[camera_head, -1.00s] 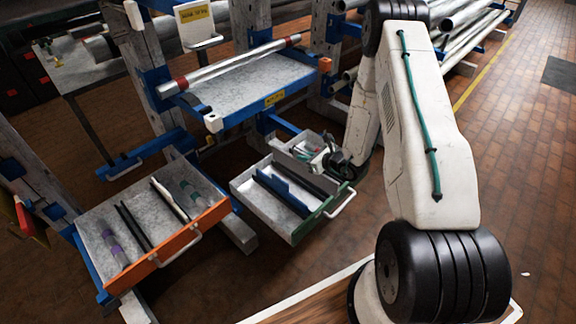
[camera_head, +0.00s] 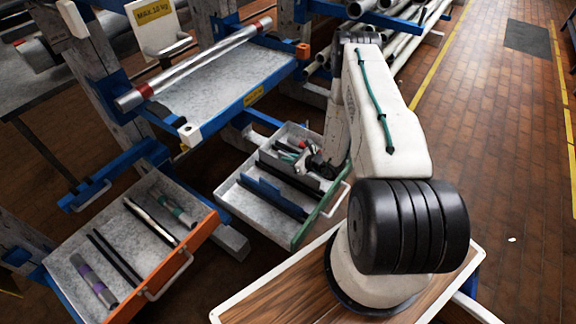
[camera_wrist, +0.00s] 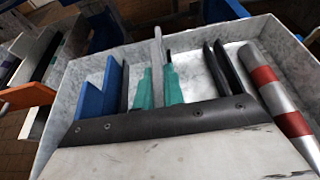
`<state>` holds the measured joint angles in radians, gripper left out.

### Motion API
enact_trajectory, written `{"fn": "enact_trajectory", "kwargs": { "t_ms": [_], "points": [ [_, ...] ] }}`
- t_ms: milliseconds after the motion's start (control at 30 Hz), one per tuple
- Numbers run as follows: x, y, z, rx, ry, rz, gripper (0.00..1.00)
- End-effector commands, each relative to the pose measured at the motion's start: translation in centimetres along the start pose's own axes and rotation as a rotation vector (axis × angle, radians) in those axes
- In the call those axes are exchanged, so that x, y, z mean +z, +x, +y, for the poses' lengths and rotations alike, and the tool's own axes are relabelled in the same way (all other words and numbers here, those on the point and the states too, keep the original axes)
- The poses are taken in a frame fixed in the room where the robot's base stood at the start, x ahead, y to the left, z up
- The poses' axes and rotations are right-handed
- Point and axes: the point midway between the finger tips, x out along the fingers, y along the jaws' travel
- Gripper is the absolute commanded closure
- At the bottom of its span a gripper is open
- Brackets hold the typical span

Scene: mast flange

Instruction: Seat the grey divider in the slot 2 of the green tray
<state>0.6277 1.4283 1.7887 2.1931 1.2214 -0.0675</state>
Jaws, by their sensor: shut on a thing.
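The green tray (camera_head: 322,214) is a grey-lined drawer with a green front, pulled out low in the middle of the head view. My gripper (camera_wrist: 158,78) is over its back part, with teal fingers shut on the thin grey divider (camera_wrist: 157,48), which stands upright between them. A blue divider (camera_head: 272,198) stands in the tray; it also shows left of my fingers in the wrist view (camera_wrist: 98,92). Black slot rails (camera_wrist: 218,68) stand to the right of my fingers. The divider's lower edge is hidden, so I cannot tell whether it is in a slot.
A silver tube with red bands (camera_wrist: 278,95) lies at the tray's right side in the wrist view. An orange-fronted drawer (camera_head: 172,262) is open to the left. A blue-edged shelf (camera_head: 225,85) overhangs behind the tray. Open floor (camera_head: 490,120) lies right.

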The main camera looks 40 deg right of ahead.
Motion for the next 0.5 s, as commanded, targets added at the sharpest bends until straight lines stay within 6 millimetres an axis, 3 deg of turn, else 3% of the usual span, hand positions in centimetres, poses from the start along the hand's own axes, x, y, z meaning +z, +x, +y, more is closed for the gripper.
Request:
{"fn": "enact_trajectory", "kwargs": {
  "t_ms": [233,500],
  "points": [
    [-3.2,1.4,0.2,0.002,0.001,0.001,1.0],
    [-3.4,1.6,0.2,0.003,-0.001,0.0,1.0]
  ]
}}
